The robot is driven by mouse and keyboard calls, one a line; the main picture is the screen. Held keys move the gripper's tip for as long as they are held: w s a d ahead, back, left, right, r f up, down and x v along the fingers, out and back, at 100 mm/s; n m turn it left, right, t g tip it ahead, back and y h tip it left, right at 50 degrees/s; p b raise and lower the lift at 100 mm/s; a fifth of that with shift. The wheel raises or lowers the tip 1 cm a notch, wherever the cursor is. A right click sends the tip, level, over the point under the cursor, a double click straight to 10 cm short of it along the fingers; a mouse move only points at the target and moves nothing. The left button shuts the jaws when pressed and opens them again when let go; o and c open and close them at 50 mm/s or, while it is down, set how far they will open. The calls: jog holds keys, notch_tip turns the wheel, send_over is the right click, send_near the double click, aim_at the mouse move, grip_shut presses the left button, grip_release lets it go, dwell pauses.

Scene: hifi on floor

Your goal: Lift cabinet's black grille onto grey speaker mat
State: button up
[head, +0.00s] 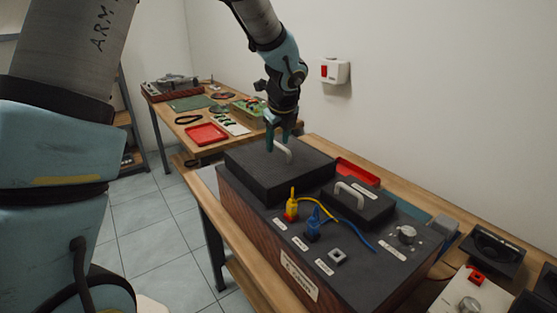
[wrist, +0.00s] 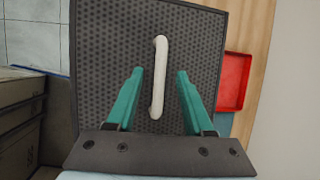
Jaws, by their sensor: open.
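The black grille (head: 265,168) is a thick dark square panel with a pale bar handle (head: 282,150) on top. It sits on the left end of the speaker cabinet (head: 300,245), which has wood-look sides and a dark top. In the wrist view the grille (wrist: 100,60) shows a perforated face, and its handle (wrist: 159,75) runs lengthwise. My gripper (head: 283,143) is above the grille at the handle. In the wrist view its teal fingers (wrist: 160,72) are apart, one on each side of the handle, holding nothing. I cannot clearly make out the grey speaker mat.
A smaller black block with a handle (head: 358,205), yellow and blue plugs with wires (head: 312,228) and a knob (head: 406,234) are on the cabinet top. A red tray (head: 358,171) lies behind the grille. Black speaker parts (head: 492,252) are at right. Another cluttered table is beyond.

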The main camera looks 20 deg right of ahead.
jog(key=shift+c, duration=0.3)
grip_shut()
jog(key=shift+r, duration=0.1)
dwell(1.0)
